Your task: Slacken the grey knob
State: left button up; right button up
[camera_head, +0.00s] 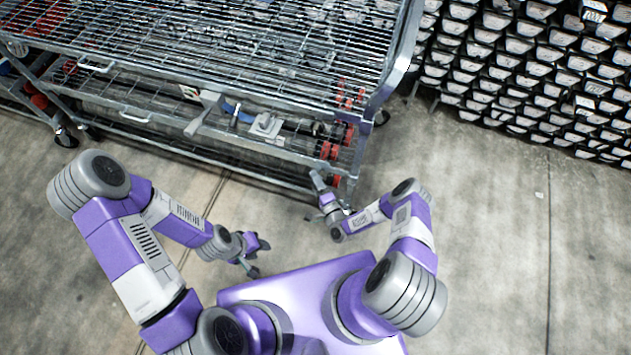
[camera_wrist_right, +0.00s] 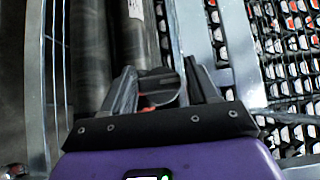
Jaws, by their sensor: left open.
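The grey knob (camera_wrist_right: 160,97) appears to be the dark grey rounded piece with a trace of orange in the right wrist view. It lies between the two fingers of my right gripper (camera_wrist_right: 160,88), nearly filling the gap. I cannot tell whether both fingers press on it. In the head view my right gripper (camera_head: 320,187) is at the lower front right corner of the metal rack, close to the red fittings (camera_head: 331,151); the knob cannot be made out there. My left gripper (camera_head: 258,258) is open and empty, low over the floor in front of the rack.
The metal rack (camera_head: 225,165) with wire shelves fills the upper left. A grey clamp-like part (camera_head: 265,126) sits on its lower shelf. Stacked core trays (camera_head: 540,65) stand at the upper right. The concrete floor (camera_head: 500,240) at right is clear.

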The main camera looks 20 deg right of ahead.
jog(key=c, duration=0.7)
